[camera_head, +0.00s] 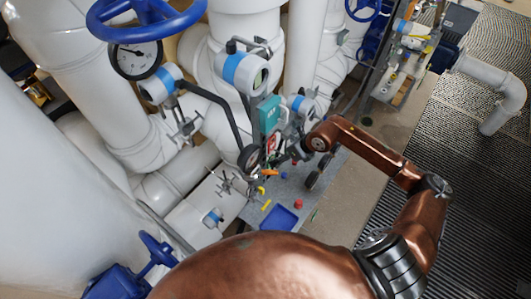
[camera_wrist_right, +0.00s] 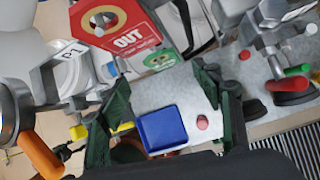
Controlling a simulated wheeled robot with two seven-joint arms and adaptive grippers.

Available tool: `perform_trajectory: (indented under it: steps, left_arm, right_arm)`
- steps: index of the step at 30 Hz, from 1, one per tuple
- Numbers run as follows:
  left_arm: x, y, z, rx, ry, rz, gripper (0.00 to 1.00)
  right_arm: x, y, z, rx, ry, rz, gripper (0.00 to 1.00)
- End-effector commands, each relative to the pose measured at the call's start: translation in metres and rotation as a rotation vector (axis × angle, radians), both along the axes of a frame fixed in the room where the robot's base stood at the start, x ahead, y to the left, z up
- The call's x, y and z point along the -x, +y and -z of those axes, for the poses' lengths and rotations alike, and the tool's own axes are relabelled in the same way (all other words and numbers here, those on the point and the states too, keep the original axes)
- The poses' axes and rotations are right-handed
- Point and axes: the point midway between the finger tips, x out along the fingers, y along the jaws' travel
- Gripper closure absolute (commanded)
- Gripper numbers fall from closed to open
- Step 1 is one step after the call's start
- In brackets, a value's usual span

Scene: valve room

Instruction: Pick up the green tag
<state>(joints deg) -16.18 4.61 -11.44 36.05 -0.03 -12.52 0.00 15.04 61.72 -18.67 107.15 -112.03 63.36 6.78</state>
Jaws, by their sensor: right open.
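The green tag (camera_wrist_right: 162,60) is in the right wrist view, at the upper middle. It hangs just below a red tag marked OUT (camera_wrist_right: 122,28), which partly covers it. My right gripper (camera_wrist_right: 163,78) is open, with one dark green finger on each side of the picture. The green tag appears between the fingertips in the picture; I cannot tell how far beyond them it is. In the head view my right arm reaches in from the right to the pipework, and its fingers are hard to make out there. My left gripper is not in view.
A blue tray (camera_wrist_right: 162,129) and a red knob (camera_wrist_right: 202,122) lie on a grey surface. An orange handle (camera_wrist_right: 40,154) and a PT transmitter (camera_wrist_right: 72,75) are at the left of the wrist view. White pipes, a gauge (camera_head: 136,60) and a blue handwheel (camera_head: 145,22) crowd the head view.

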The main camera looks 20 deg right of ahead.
Motion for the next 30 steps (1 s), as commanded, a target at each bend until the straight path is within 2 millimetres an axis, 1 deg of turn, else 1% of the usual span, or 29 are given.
perform_trajectory:
  steps: [5,8,12,16,19,21,26,29,30]
  left_arm:
    - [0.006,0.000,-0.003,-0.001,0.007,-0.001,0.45]
    - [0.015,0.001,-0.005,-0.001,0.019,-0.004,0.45]
    - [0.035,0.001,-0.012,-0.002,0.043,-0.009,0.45]
    - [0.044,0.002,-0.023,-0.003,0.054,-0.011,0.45]
    - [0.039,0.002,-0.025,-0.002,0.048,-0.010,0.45]
    - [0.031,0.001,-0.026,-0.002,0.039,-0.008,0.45]
    - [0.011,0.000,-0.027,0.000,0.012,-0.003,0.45]
    - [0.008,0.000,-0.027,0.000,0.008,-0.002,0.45]
    - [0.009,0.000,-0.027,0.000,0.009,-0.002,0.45]
  right_arm:
    - [-0.005,0.006,0.009,-0.005,0.002,-0.002,0.41]
    - [-0.011,0.011,0.018,-0.005,0.002,-0.004,0.41]
    - [-0.019,0.018,0.029,-0.006,0.001,-0.008,0.41]
    - [-0.027,0.024,0.045,-0.007,0.003,-0.007,0.41]
    - [-0.033,0.026,0.057,-0.005,0.000,-0.006,0.41]
    - [-0.035,0.027,0.062,-0.004,0.000,-0.005,0.41]
    - [-0.036,0.027,0.066,-0.002,0.000,-0.005,0.41]
    - [-0.035,0.027,0.066,-0.002,-0.001,-0.004,0.41]
    - [-0.035,0.027,0.066,-0.002,-0.001,-0.004,0.43]
